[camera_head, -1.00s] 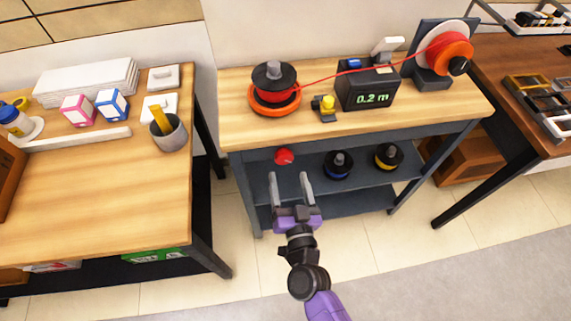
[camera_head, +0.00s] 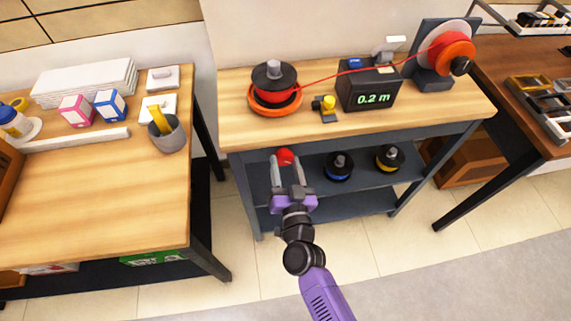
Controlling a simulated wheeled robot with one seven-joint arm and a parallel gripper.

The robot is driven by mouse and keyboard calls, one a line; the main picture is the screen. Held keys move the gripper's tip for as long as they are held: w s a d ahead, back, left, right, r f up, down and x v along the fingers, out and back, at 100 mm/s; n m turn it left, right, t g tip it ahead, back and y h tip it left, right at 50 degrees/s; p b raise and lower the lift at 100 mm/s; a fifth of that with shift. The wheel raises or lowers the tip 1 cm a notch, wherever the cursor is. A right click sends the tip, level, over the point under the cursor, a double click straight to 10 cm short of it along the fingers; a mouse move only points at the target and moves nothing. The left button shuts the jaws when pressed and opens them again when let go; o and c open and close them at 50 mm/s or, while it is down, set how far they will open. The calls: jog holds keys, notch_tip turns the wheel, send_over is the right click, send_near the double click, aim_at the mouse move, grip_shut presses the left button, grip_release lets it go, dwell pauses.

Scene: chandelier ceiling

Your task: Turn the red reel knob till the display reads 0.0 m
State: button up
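The red knob (camera_head: 285,155) sits at the front edge of the workbench, below the left red reel (camera_head: 273,90). My gripper (camera_head: 287,162) is open, pointing away from me. Its two fingertips appear on either side of the knob's lower part; I cannot tell whether they touch it. The black display box (camera_head: 369,90) on the bench reads 0.2 m in green. A red line (camera_head: 335,75) runs from the left reel past the display to the red spool (camera_head: 449,55) on the upright stand at the right.
A yellow-topped device (camera_head: 326,105) stands between the left reel and the display. The shelf below holds a blue spool (camera_head: 339,167) and a yellow spool (camera_head: 389,158). A wooden table (camera_head: 100,190) stands at the left, a brown table (camera_head: 510,95) at the right.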

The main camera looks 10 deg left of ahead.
jog(key=shift+c, duration=0.7)
jog(key=shift+m, duration=0.3)
jog(key=m, duration=0.3)
jog(key=shift+m, duration=1.9)
jog(key=o, duration=1.4)
jog(key=shift+c, duration=0.2)
